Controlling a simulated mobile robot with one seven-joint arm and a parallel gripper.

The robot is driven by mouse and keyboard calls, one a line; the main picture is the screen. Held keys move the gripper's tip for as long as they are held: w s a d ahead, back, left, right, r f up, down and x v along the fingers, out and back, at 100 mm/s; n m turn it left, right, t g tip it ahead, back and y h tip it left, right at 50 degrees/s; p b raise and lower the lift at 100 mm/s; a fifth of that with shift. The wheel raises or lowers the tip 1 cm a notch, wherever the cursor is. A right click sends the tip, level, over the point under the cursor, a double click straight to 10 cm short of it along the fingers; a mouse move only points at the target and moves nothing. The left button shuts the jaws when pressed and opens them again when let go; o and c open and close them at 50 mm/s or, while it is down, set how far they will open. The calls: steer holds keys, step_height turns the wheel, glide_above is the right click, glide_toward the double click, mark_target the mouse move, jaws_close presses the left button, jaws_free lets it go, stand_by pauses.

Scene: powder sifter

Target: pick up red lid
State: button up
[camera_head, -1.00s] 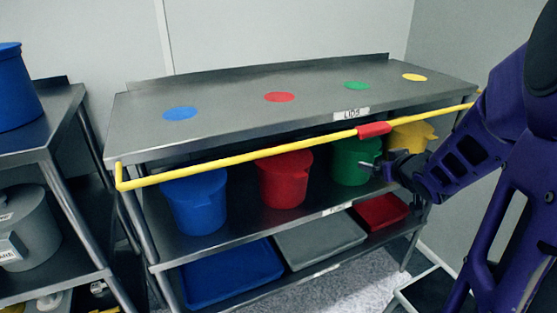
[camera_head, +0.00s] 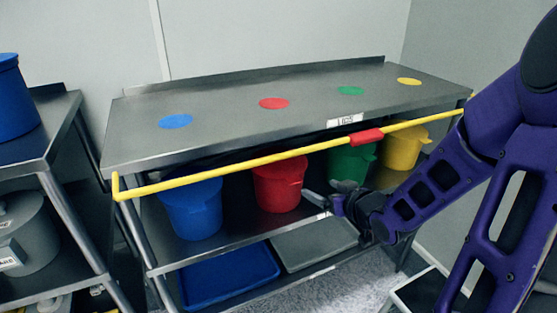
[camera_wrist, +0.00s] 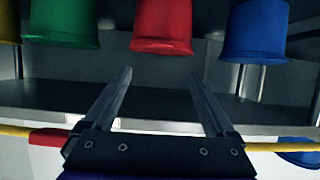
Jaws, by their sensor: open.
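The red bucket (camera_head: 279,190) stands on the middle shelf between the blue and green buckets. Its top looks covered in red, but I cannot clearly separate a lid from the bucket. A flat red disc (camera_head: 273,104) lies on the table top behind the "LIDS" label. My gripper (camera_head: 315,196) is low, in front of the middle shelf, right of the red bucket. In the wrist view, which is upside down, my open, empty fingers (camera_wrist: 160,72) point toward the red bucket (camera_wrist: 162,28), apart from it.
A yellow rail (camera_head: 230,166) with a red sleeve (camera_head: 366,137) runs along the table front. Blue (camera_head: 193,208), green (camera_head: 350,163) and yellow (camera_head: 403,148) buckets share the shelf. Blue (camera_head: 232,277) and grey (camera_head: 312,243) trays lie below. Another shelf unit (camera_head: 58,127) stands left.

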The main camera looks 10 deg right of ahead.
steer(key=b, duration=0.2)
glide_toward(293, 179)
steer(key=w, duration=0.2)
steer(key=x, duration=0.3)
steer(key=b+x, duration=0.1)
steer(key=x, duration=0.2)
steer(key=shift+s+a+f, duration=0.2)
steer(key=shift+s+f, duration=0.1)
steer(key=shift+f, duration=0.05)
jaws_close()
